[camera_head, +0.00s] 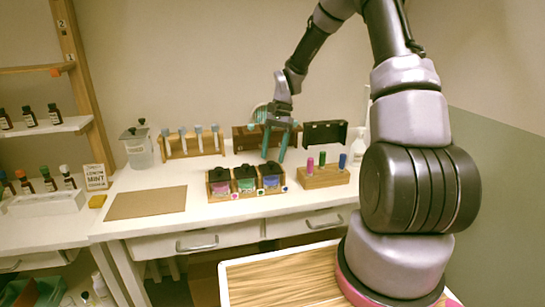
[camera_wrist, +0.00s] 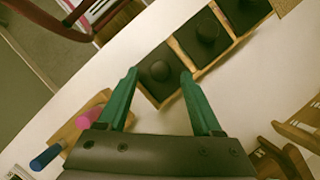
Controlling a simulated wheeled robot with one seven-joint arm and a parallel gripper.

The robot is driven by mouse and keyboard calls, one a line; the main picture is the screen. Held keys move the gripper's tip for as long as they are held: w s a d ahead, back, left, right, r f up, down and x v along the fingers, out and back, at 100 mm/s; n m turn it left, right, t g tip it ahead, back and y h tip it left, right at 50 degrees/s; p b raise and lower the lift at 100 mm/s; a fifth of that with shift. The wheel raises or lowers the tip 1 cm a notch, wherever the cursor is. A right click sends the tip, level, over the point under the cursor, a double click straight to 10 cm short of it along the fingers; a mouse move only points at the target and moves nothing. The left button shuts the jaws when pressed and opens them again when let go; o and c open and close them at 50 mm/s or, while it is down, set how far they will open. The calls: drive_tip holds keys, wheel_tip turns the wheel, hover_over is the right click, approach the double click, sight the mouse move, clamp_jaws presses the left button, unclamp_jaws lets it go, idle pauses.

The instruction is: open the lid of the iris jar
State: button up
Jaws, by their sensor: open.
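A wooden rack (camera_head: 236,196) on the white counter holds three square jars with black knobbed lids, all shut. The names are too small to read, so I cannot tell which is iris. My gripper (camera_head: 273,159) is open and empty, pointing down above and behind the right jar. In the wrist view, the right jar's lid (camera_wrist: 158,72) shows between and beyond my teal fingers (camera_wrist: 160,74), apart from them.
A wooden block (camera_head: 324,177) with pink, green and blue sticks stands right of the rack. Behind are a rack of capped tubes (camera_head: 193,142) and dark wooden boxes (camera_head: 325,134). A brown mat (camera_head: 146,202) lies bare at left.

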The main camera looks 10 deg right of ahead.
drive_tip(key=shift+s+a+f, duration=0.2)
drive_tip(key=shift+f, duration=0.4)
clamp_jaws()
idle(1.1)
